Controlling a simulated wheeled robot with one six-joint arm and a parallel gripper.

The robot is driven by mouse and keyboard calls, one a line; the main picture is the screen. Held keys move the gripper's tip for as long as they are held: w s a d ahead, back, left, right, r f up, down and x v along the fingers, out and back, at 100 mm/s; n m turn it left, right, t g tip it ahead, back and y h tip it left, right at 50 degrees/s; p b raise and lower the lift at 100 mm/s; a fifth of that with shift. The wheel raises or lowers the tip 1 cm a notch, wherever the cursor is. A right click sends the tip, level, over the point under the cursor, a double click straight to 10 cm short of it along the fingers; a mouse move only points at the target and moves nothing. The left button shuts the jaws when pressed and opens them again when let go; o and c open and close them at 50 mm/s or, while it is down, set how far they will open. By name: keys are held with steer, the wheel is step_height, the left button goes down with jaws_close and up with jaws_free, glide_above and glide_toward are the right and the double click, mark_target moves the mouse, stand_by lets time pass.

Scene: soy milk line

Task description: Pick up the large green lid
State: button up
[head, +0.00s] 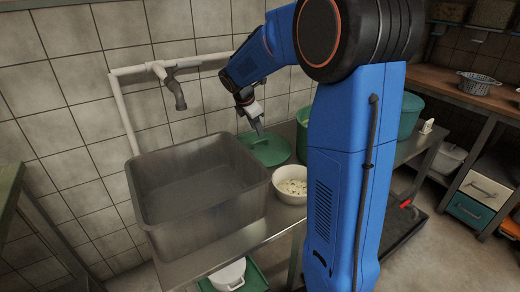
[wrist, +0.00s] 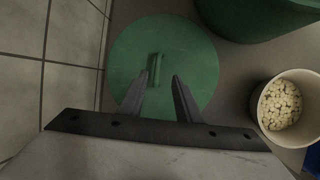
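The large green lid (head: 268,150) lies flat on the metal table, behind the white bowl and against the tiled wall side. In the wrist view the lid (wrist: 192,62) is a round green disc with a raised bar handle (wrist: 155,70) near its middle. My gripper (head: 258,130) is above the lid, pointing down at it. In the wrist view my gripper (wrist: 158,82) has its two fingers apart, with the handle showing between and just beyond the fingertips. Nothing is held. Whether the fingertips touch the lid cannot be told.
A deep metal basin (head: 190,205) stands left of the lid. A white bowl of pale pieces (head: 291,182) is close in front, also in the wrist view (wrist: 257,95). A green tub (head: 303,125) stands right of the lid. A pipe with a tap (head: 172,85) runs along the wall.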

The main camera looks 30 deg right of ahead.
mark_target(261, 141)
steer(key=shift+w+x, duration=0.1)
steer(key=shift+x, duration=1.95)
steer(key=shift+w+x, duration=0.15)
steer(key=shift+x, duration=1.9)
steer(key=shift+r, duration=0.15)
jaws_close()
